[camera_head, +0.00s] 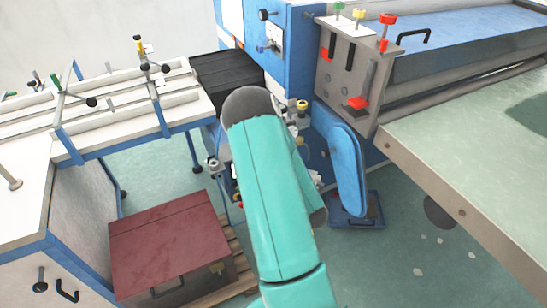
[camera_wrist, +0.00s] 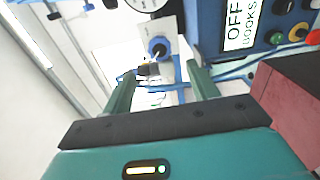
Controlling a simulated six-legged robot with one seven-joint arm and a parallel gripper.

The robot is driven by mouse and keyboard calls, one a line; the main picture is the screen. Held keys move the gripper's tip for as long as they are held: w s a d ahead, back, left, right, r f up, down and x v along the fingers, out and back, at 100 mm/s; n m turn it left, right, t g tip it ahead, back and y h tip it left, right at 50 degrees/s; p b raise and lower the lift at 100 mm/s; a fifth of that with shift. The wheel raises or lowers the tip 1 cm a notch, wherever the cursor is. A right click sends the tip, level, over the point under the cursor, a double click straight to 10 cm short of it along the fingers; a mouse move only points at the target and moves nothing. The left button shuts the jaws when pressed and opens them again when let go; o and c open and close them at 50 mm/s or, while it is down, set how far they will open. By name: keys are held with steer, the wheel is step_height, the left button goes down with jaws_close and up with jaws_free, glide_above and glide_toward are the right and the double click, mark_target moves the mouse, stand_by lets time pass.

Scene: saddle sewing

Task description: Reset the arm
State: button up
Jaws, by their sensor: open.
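My gripper (camera_wrist: 165,85) shows in the wrist view with its two green fingers spread apart, open, and nothing between them. Beyond the fingers are a white panel with a blue round knob (camera_wrist: 157,48) and blue framework, apart from the fingertips as far as I can tell. In the head view my teal arm reaches forward over the middle of the scene, and it hides the gripper there.
A white table with rails (camera_head: 95,105) stands at left, a dark red box (camera_head: 170,245) below it. A blue machine with a grey control block (camera_head: 345,75) and a pale green table (camera_head: 480,150) stand at right. A labelled blue panel (camera_wrist: 240,25) is close in the wrist view.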

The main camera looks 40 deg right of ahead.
steer(key=shift+v, duration=0.8)
steer(key=w+a+r+m+g+h, duration=0.1)
steer(key=w+a+r+m+g, duration=0.25)
steer(key=w+r+m, duration=0.4)
steer(key=a+r+m+g+y, duration=0.2)
steer(key=a+r+m+g, duration=0.1)
steer(key=a+r, duration=0.65)
steer(key=s+a+r+m+g+y, duration=0.2)
steer(key=s+a+r, duration=0.2)
steer(key=s+a, duration=0.5)
steer(key=s+a+r+m+g+y, duration=0.2)
steer(key=s+a+r, duration=0.3)
steer(key=s+a, duration=0.5)
steer(key=shift+s+a+g, duration=0.35)
steer(key=shift+s+g, duration=0.15)
steer(key=shift+g, duration=0.15)
